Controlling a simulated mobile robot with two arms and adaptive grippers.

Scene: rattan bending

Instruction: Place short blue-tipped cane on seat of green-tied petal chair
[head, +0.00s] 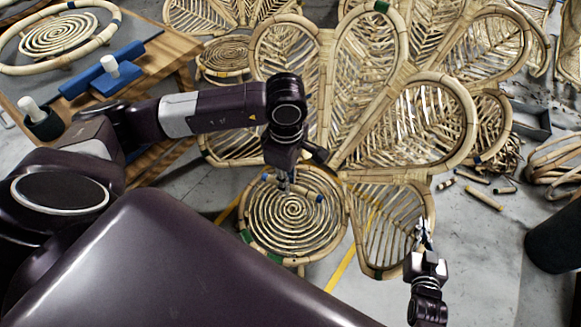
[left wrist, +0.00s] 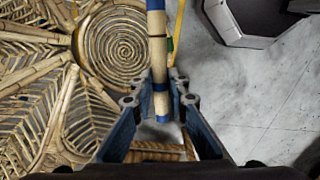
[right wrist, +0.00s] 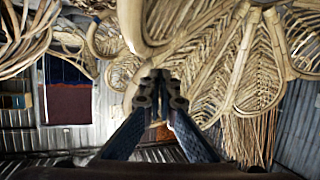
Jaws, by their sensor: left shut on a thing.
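The petal chair (head: 408,120) has a fan-shaped back of rattan loops and a round spiral seat (head: 296,218), which also shows in the left wrist view (left wrist: 118,45). A green tie is at the seat's left rim, with blue bands on the rim too. My left gripper (head: 285,183) is over the seat's upper part in the head view. It is shut on a short cane with blue bands (left wrist: 158,52), which stands lengthwise between its fingers. The gap between cane and seat cannot be judged. My right gripper (head: 423,232) is beside the lower right petal, its fingers together and empty in the right wrist view (right wrist: 162,88).
A wooden workbench (head: 165,60) at upper left carries a rattan ring (head: 100,52) and blue jigs (head: 118,78). Other petal chairs stand behind. Cane offcuts (head: 484,198) and a dark bin (head: 553,238) are at right. The grey floor at lower right is mostly clear.

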